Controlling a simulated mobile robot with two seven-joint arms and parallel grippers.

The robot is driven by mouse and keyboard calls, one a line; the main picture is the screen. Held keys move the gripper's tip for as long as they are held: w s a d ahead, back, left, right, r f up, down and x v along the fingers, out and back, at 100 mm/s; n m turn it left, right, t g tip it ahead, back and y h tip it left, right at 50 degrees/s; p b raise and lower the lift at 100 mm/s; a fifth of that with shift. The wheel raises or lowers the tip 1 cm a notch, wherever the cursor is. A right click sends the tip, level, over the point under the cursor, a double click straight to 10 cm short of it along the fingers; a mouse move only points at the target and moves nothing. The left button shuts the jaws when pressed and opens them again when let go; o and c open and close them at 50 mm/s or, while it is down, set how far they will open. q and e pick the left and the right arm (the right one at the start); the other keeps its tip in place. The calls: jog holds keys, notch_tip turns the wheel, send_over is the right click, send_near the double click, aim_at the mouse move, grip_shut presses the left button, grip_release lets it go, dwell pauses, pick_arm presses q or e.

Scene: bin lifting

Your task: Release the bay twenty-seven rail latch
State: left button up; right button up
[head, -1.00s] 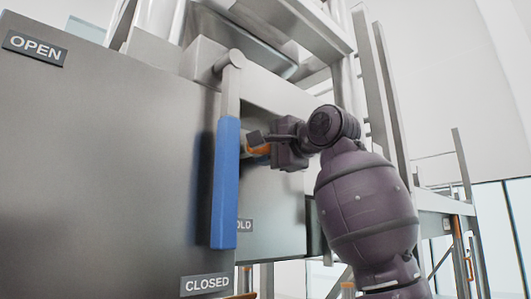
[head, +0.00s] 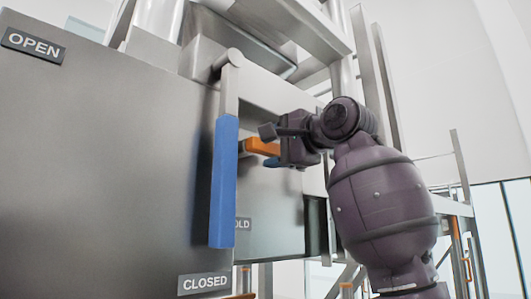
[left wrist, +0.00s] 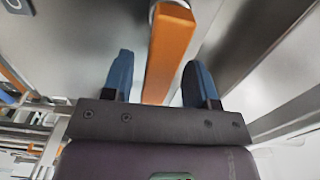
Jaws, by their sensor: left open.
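A long blue lever grip (head: 224,185) hangs upright from a grey pivoted arm, its lower end near the CLOSED label. A short orange handle (head: 262,147) sticks out behind it, to its right. My left gripper (head: 269,147) is open at the orange handle, with its fingers pointing left. In the left wrist view, the orange handle (left wrist: 171,50) runs between the two spread blue fingertips (left wrist: 158,82), with gaps on both sides. I cannot tell which handle is the rail latch. My right gripper is not in view.
A large grey panel (head: 95,170) carries an OPEN label (head: 33,44) and a CLOSED label (head: 205,283). A third label ending in OLD (head: 243,224) is partly hidden by the blue lever. Metal posts and frames (head: 378,90) stand behind my arm.

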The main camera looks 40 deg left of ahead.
pick_arm(q)
jog(key=d, duration=0.7)
jog(key=shift+s+d+b, duration=0.35)
jog(key=shift+d, duration=0.05)
